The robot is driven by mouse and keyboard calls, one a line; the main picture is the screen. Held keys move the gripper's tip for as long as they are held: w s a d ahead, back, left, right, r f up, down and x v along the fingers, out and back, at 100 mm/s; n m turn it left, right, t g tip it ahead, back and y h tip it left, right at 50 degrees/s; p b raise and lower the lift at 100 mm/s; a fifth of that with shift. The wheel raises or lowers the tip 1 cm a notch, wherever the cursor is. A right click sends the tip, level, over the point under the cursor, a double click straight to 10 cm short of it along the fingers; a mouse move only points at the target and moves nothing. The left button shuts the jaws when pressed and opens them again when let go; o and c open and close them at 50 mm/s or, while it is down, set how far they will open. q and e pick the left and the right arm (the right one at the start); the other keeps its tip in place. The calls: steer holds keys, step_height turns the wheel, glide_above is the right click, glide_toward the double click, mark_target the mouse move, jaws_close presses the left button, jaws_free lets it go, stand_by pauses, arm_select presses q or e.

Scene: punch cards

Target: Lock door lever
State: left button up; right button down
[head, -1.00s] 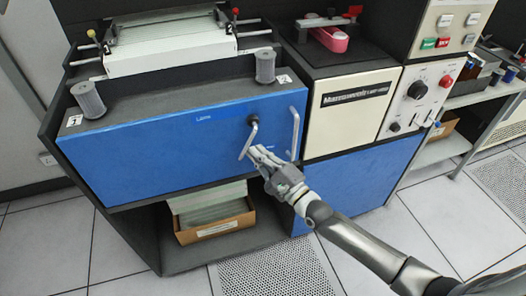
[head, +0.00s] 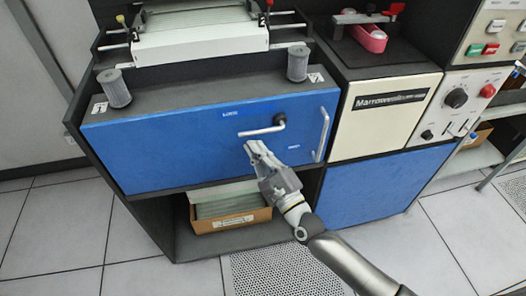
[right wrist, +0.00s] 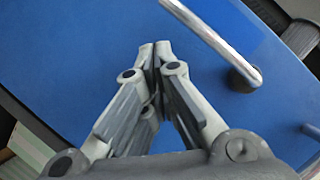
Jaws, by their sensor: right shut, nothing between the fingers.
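The door lever (head: 260,131) is a silver bar on a dark round pivot on the blue door (head: 160,150). It points left from the pivot and tilts slightly down, close to horizontal. My right gripper (head: 251,147) is shut and empty, just below the lever's free end. In the right wrist view, the shut fingertips (right wrist: 154,48) are beside the lever (right wrist: 212,38), with a gap in the picture; I cannot tell whether they touch. A small bright-blue label (head: 230,113) sits above the lever's free end. My left gripper is not in view.
A fixed vertical silver handle (head: 322,134) stands on the door right of the lever. Below the door, a cardboard box (head: 232,222) of cards sits on an open shelf. A cream machine panel (head: 385,115) is to the right.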

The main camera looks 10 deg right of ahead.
steer(key=shift+a+r, duration=0.4)
steer(key=shift+r, duration=0.25)
stand_by(0.3)
steer(key=v, duration=1.2)
steer(key=shift+a, duration=0.1)
